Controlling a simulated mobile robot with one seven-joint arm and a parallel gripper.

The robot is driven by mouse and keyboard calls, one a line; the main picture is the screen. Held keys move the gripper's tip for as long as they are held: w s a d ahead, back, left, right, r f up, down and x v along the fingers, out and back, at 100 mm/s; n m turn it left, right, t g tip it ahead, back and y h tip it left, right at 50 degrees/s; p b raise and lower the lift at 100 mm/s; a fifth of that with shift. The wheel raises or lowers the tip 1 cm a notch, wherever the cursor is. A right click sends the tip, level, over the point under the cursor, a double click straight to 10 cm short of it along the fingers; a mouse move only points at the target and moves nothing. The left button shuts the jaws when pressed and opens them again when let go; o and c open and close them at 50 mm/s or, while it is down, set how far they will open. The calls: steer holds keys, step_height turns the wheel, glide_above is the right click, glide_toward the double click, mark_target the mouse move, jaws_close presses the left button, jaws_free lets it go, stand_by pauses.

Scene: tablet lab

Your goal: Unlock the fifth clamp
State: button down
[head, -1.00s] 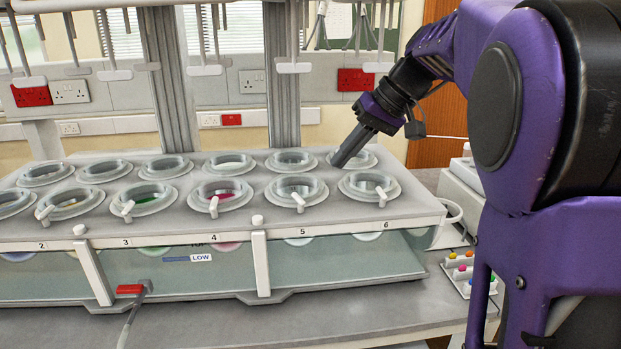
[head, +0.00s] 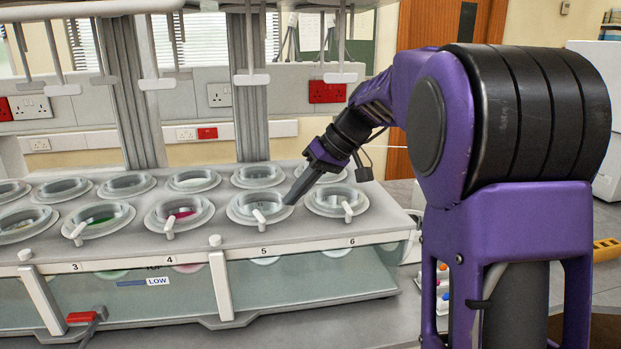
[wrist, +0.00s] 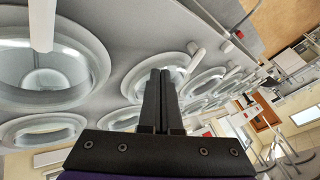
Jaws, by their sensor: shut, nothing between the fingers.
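The fifth clamp is the small pale lever (head: 259,218) at the front of the ringed opening (head: 238,210) above label 5 on the bath. It sticks out toward the front edge. My gripper (head: 289,202) is shut and empty, pointing down and left at the right side of the fifth ring. I cannot tell whether it touches the ring. In the wrist view my shut fingers (wrist: 160,75) cover part of a ring, with a pale lever (wrist: 196,49) just right of the tips. That is probably the fifth clamp.
The sixth clamp's lever (head: 348,212) stands close to the right of my gripper. The fourth lever (head: 170,228) is to the left. Paddle shafts (head: 340,76) hang above the back row. A small rack with coloured caps (head: 443,285) is beside the bath's right end.

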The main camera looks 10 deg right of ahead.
mark_target(260, 221)
steer(key=shift+s+a+f, duration=0.15)
steer(key=shift+s+a, duration=0.05)
steer(key=shift+a, duration=0.55)
steer(key=shift+s+a+f, duration=0.1)
steer(key=shift+s+a, duration=0.05)
steer(key=shift+a, duration=0.55)
steer(key=shift+s+a+f, duration=0.15)
steer(key=shift+s+a, duration=0.05)
steer(key=shift+a, duration=0.55)
steer(key=shift+w+r+n+g+p, duration=0.1)
steer(key=shift+n+g+p, duration=0.2)
steer(key=shift+n+p, duration=0.2)
steer(key=shift+w+a+n+g, duration=0.1)
steer(key=shift+n+g, duration=0.5)
steer(key=shift+n, duration=0.3)
steer(key=shift+s+d, duration=0.5)
steer(key=shift+s, duration=0.2)
